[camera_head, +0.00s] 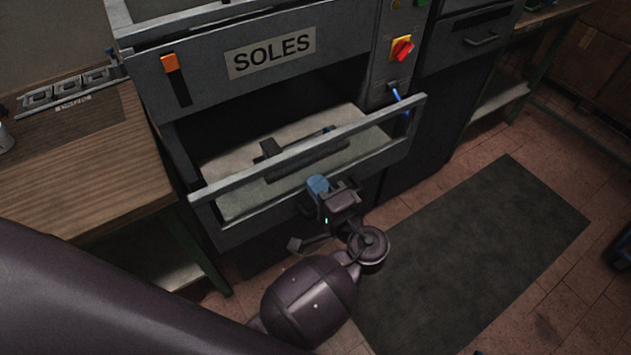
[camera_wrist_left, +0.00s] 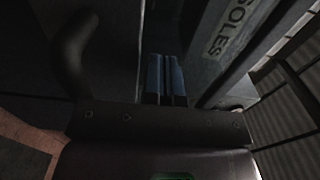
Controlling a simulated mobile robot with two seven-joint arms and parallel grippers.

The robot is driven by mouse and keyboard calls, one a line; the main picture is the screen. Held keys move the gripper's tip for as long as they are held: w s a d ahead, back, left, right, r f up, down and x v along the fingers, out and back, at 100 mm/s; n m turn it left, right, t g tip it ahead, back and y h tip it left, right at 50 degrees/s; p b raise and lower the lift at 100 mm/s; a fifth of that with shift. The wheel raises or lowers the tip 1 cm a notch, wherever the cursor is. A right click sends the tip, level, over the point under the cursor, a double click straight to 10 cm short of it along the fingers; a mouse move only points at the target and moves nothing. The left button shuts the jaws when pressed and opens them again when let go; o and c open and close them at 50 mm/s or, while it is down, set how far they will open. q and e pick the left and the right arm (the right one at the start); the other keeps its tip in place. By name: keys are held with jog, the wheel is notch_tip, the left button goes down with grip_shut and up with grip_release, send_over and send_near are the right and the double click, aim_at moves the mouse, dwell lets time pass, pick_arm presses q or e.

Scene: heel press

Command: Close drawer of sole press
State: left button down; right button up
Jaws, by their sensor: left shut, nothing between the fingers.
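The sole press (camera_head: 300,45) is a dark grey machine with a "SOLES" label. Its drawer (camera_head: 300,155) is pulled out, showing a pale tray surface inside with dark parts on it. A light rail runs along the top of the drawer's front. My left gripper (camera_head: 317,186), with blue fingertips, is at the outer face of the drawer front, near its middle. Its fingers are shut with nothing between them; contact with the front cannot be told. The left wrist view shows the blue fingers (camera_wrist_left: 165,78) side by side, with the "SOLES" label to the right. My right gripper is not in view.
A wooden table (camera_head: 90,180) stands left of the press. A red switch on a yellow plate (camera_head: 402,48) sits on the press's right side. Another grey machine (camera_head: 465,45) stands to the right. A dark mat (camera_head: 480,250) lies on the tiled floor, with clear space over it.

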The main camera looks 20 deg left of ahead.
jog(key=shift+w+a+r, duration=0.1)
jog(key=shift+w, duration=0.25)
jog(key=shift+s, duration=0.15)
pick_arm(q)
jog(key=shift+w+a, duration=0.1)
jog(key=shift+a, duration=0.05)
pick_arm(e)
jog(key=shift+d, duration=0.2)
pick_arm(q)
jog(key=x, duration=1.9)
jog(key=shift+w+a+b, duration=0.1)
jog(key=shift+w+b, duration=0.05)
jog(key=shift+b, duration=0.25)
jog(key=shift+w+a, duration=0.25)
jog(key=shift+a, duration=0.05)
jog(key=shift+a+r, duration=0.1)
jog(key=shift+w+a+r, duration=0.1)
jog(key=shift+r, duration=0.1)
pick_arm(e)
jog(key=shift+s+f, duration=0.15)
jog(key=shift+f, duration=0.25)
